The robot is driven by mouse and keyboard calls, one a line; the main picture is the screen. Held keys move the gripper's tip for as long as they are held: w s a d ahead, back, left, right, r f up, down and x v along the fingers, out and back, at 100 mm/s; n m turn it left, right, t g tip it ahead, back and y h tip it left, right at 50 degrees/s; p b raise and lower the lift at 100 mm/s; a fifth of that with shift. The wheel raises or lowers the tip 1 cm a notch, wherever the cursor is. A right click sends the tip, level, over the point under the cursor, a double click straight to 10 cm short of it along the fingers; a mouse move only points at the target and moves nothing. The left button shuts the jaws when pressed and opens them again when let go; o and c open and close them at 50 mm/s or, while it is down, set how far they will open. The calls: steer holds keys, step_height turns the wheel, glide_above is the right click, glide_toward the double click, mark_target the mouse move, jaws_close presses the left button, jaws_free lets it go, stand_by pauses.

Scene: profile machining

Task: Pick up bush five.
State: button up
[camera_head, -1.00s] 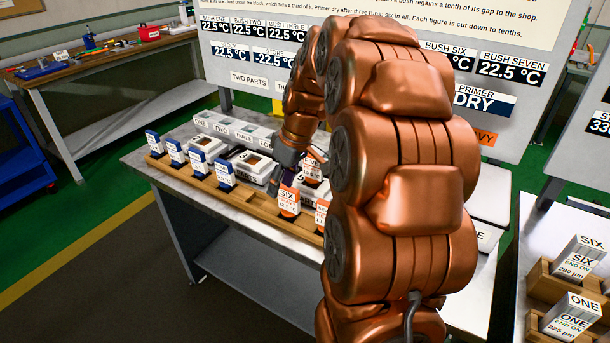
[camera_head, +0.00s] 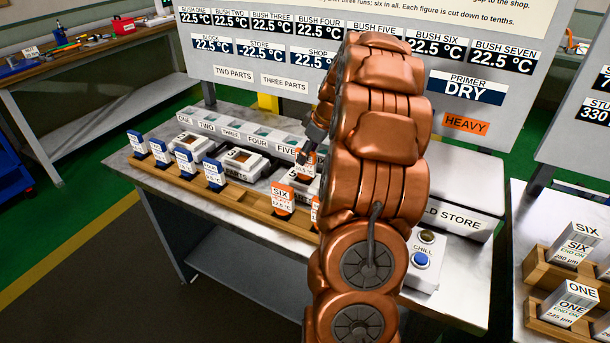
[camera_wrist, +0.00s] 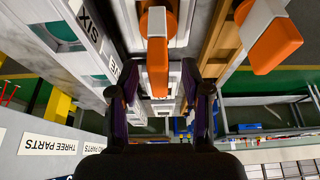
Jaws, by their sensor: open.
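My gripper (camera_wrist: 162,88) is open, its two dark fingers apart in the wrist view. An orange-and-white bush (camera_wrist: 157,65) shows between and ahead of the fingers; I cannot tell whether they touch it. In the head view this bush (camera_head: 306,168) stands behind the front rail, partly hidden by my gripper, and its name is not readable. On the wooden rail (camera_head: 248,208) stand several blue bushes (camera_head: 214,174) at left and the orange bush six (camera_head: 282,198). The rail place between the last blue bush and six is empty. Another orange bush (camera_head: 315,210) is mostly hidden by my arm.
White devices (camera_head: 243,161) stand between bins and rail. The cold store (camera_head: 455,195) and a chill button box (camera_head: 424,262) are at right. A second bench with wooden holders (camera_head: 555,290) is further right.

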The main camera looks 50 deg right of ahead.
mark_target(299, 170)
steer(key=p+x, duration=0.2)
steer(key=x, duration=0.2)
steer(key=shift+f, duration=0.45)
steer(key=shift+c, duration=0.3)
jaws_close()
